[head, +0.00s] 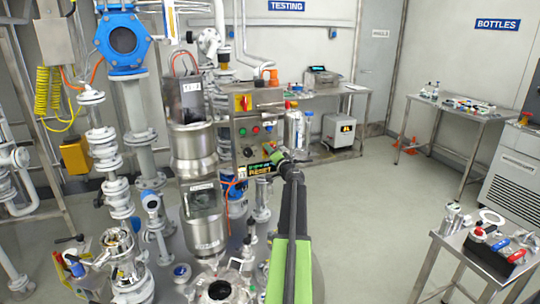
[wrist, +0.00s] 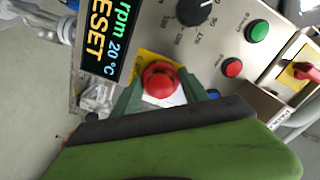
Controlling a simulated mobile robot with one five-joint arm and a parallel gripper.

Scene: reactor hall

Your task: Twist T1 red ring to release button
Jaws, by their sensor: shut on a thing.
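The T1 control panel (head: 262,137) stands in the middle of the head view, and its grey face (wrist: 210,50) fills the top of the wrist view, tilted. The round red ring button (wrist: 160,79) sits on a yellow plate (wrist: 146,62) beside the display. My gripper (wrist: 162,90) has its green fingers on either side of the red button, shut on it. In the head view my gripper (head: 279,157) is at the panel's lower right and hides the button. The display (wrist: 107,32) reads "RESET", "rpm" and "20 °C".
A black dial (wrist: 194,10), a green button (wrist: 257,30), a smaller red button (wrist: 232,68) and a red-yellow switch (wrist: 306,70) are on the panel. A steel reactor vessel (head: 195,150) stands left of it. A bench (head: 472,245) is at lower right. Floor between is clear.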

